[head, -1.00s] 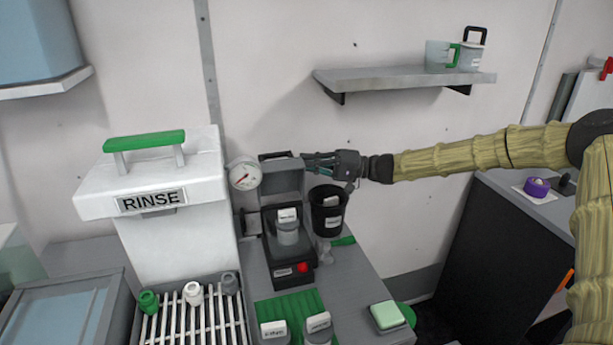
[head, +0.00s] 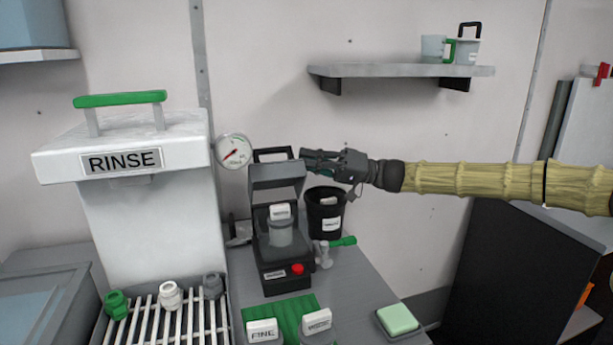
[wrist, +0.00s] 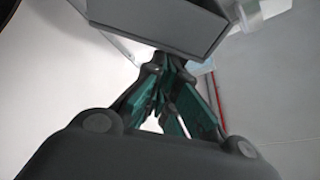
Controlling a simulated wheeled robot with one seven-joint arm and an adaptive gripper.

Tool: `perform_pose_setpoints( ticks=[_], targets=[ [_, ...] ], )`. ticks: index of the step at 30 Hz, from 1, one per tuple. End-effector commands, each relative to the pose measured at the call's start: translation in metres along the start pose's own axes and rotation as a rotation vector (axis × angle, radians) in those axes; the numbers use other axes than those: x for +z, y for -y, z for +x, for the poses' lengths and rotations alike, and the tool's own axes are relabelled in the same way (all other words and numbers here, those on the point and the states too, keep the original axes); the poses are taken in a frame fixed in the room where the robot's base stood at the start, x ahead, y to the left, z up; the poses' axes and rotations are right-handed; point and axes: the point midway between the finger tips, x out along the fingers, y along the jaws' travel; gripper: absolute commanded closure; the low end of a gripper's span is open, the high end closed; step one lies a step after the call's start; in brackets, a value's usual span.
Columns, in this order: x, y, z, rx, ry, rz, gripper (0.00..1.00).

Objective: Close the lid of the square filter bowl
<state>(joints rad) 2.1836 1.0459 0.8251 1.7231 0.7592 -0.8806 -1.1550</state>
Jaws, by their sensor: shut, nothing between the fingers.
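The square filter bowl (head: 289,275) is a dark box on the grey counter, with a clear canister (head: 281,235) with a white label inside it. Its grey lid (head: 277,176) stands raised at the back, with a black handle on its far edge. My gripper (head: 306,160) is shut and empty at the upper right edge of the lid. Whether it touches the lid, I cannot tell. In the wrist view the closed fingers (wrist: 172,78) point at a grey block (wrist: 155,22) that looks like the lid.
A black bucket (head: 325,222) stands right of the bowl, beside a green-handled valve (head: 342,241). A pressure gauge (head: 233,151) and the white RINSE unit (head: 150,215) are to the left. Labelled jars (head: 262,330) stand in front. A wall shelf (head: 400,71) hangs above.

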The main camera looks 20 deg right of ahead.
Motion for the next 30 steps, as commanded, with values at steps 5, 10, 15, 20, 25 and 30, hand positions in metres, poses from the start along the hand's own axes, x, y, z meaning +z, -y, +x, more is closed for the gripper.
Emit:
perform_pose_setpoints(
  ticks=[5, 10, 15, 20, 25, 30],
  targets=[
    [0.011, -0.002, -0.004, -0.027, -0.001, -0.077, 1.00],
    [0.018, 0.003, -0.007, -0.053, -0.001, -0.151, 1.00],
    [0.024, 0.007, -0.009, -0.079, -0.001, -0.224, 1.00],
    [0.031, 0.009, -0.011, -0.103, 0.000, -0.294, 1.00],
    [0.038, 0.012, -0.014, -0.129, -0.001, -0.369, 1.00],
    [0.046, 0.014, -0.016, -0.156, -0.001, -0.446, 1.00]
  ],
)
